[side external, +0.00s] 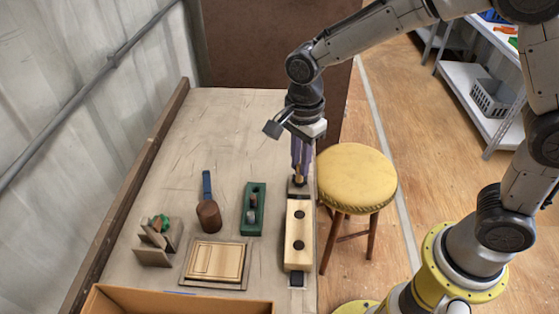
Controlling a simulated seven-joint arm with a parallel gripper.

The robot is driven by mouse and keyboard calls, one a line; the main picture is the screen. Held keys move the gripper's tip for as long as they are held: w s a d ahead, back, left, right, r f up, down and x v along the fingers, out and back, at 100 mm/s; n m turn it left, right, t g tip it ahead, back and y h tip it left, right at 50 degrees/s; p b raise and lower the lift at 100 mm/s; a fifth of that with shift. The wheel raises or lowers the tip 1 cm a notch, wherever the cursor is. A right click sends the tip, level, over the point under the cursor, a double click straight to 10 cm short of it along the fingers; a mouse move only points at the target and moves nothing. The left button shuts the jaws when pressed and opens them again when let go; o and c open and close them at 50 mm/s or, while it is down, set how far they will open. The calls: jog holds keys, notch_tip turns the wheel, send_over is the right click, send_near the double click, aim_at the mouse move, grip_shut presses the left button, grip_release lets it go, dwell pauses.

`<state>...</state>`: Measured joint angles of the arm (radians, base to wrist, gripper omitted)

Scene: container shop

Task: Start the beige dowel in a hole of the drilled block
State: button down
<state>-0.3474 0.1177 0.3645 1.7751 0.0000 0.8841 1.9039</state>
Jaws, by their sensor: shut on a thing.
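The drilled block (299,228) is a long pale wooden block near the table's right edge. My gripper (300,168) points down above the block's far end, with purple fingers shut on the beige dowel (299,179). Only a short lower piece of the dowel shows below the fingers, roughly upright. Its tip appears against the dark piece at the block's far end. I cannot tell whether it touches anything, or whether a further hole is hidden there.
A green plane (252,215), a brown mallet (208,215), a wooden panel on a dark tray (187,275) and a small rack (153,256) lie left of the block. A cardboard box (180,303) is at the front. A yellow stool (355,177) stands right of the table.

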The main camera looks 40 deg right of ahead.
jog(key=shift+s+a+f, duration=0.3)
jog(key=shift+s+f, duration=0.15)
jog(key=shift+f, duration=0.75)
jog(key=shift+s+a+f, duration=0.35)
jog(key=shift+s+f, duration=0.05)
jog(key=shift+f, duration=0.8)
jog(key=shift+s+a+f, duration=0.3)
jog(key=shift+s+f, duration=0.15)
jog(key=shift+f, duration=0.75)
jog(key=shift+f, duration=1.2)
jog(key=c, duration=0.7)
grip_release()
jog(key=shift+c, duration=0.2)
jog(key=shift+r, duration=0.1)
notch_tip(320, 180, up, 7)
dwell(0.4)
